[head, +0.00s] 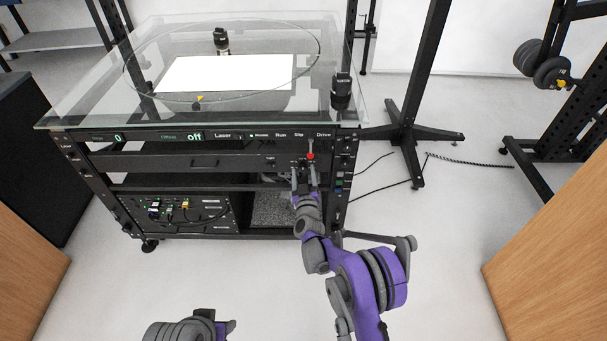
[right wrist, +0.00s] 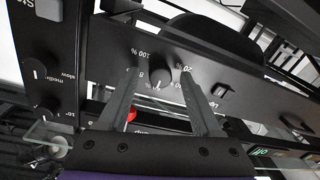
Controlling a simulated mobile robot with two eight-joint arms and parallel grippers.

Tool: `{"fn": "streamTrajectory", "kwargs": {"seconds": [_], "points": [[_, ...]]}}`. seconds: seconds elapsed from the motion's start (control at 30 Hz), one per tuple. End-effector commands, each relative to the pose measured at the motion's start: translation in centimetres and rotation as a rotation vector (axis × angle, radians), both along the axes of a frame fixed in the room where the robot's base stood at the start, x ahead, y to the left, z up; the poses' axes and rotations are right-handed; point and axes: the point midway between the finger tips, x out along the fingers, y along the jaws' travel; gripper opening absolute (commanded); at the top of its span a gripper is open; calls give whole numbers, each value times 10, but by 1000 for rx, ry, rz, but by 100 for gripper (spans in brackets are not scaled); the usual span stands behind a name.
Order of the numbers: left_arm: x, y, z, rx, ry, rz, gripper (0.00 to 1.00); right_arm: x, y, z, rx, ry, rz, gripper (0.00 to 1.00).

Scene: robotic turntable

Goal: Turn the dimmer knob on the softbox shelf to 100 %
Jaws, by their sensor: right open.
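The dimmer knob (right wrist: 161,76) is a small dark round knob on a black panel in the right wrist view. White percent labels surround it, including "100 %" up and left of it, in a picture that is turned over. A white mark shows on its lower side. My right gripper (right wrist: 162,88) is open, with one finger on each side of the knob; I cannot tell whether they touch it. In the head view my right gripper (head: 305,174) is at the right part of the shelf's front, hiding the knob. Only a piece of my left arm shows at the bottom.
More knobs (right wrist: 38,70) sit on the neighbouring panel in the right wrist view. A red button (head: 310,156) is just above my right gripper in the head view. The glass tabletop (head: 100,85) overhangs the front. A black stand (head: 405,128) is to the right; the floor in front is clear.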

Motion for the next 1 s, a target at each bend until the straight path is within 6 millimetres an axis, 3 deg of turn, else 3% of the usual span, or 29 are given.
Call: {"fn": "streamTrajectory", "kwargs": {"seconds": [0.23, 0.6, 1.0], "points": [[0, 0, 0, 0, 0, 0, 50, 1, 0, 0, 0, 0, 0, 64], [0, 0, 0, 0, 0, 0, 50, 0, 0, 0, -1, 0, 0, 0], [0, 0, -3, 0, 1, 0, 50, 0, 0, -1, 37, 1, 1, 0]]}}
